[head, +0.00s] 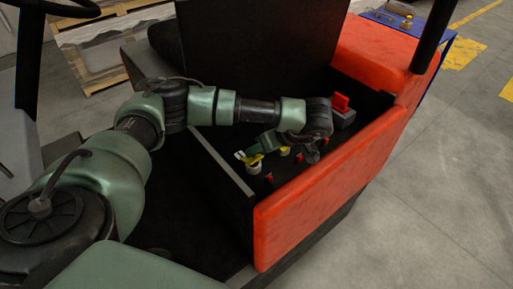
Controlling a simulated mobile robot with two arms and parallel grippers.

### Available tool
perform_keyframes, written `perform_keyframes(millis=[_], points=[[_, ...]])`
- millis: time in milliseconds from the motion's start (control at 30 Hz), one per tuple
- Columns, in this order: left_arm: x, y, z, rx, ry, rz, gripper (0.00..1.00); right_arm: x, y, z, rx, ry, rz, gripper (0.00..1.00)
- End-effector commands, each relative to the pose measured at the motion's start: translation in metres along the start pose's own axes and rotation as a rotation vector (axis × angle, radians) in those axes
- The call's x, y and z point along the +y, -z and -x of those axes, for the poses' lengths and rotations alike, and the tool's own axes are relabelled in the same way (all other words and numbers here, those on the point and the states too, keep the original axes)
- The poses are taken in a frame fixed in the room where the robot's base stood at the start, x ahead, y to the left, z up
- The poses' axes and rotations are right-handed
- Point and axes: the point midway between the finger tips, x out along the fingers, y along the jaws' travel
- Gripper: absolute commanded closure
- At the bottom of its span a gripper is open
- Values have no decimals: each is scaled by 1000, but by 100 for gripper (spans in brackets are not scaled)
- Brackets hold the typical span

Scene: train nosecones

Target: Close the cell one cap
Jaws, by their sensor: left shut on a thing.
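My left gripper (249,156) reaches down into the open battery bay of a red vehicle (328,172). It is shut on a small yellow and white cap (254,166) at the near left end of the bay. I take this to be the cell one cap; whether it sits flush on its cell is too small to tell. Another yellow cap (284,151) shows just right of the gripper, apart from it. My right gripper is not in view.
Small red terminals (297,157) and a larger red connector (341,103) sit in the bay. A raised black cover (262,48) stands behind it. A wooden pallet (110,50) is at the back left.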

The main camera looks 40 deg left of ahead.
Motion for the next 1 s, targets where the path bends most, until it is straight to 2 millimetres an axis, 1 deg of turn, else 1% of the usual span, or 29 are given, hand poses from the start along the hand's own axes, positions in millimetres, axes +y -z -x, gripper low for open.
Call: perform_keyframes(millis=[67,100,167,200,467,567,667,900,1000], points=[[0,0,1,-1,-2,0,100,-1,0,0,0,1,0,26],[0,0,1,-1,-2,0,77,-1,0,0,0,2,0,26],[0,0,1,-1,-1,0,60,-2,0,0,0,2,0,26],[0,0,0,-1,-1,0,58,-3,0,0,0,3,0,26],[0,0,0,-2,-1,0,58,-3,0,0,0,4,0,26],[1,0,6,-2,-3,-2,58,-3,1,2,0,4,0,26],[1,2,21,-1,-6,-1,58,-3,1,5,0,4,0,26],[1,1,61,1,-6,0,58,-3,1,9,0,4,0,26],[1,1,72,0,-4,0,58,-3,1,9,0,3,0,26]])
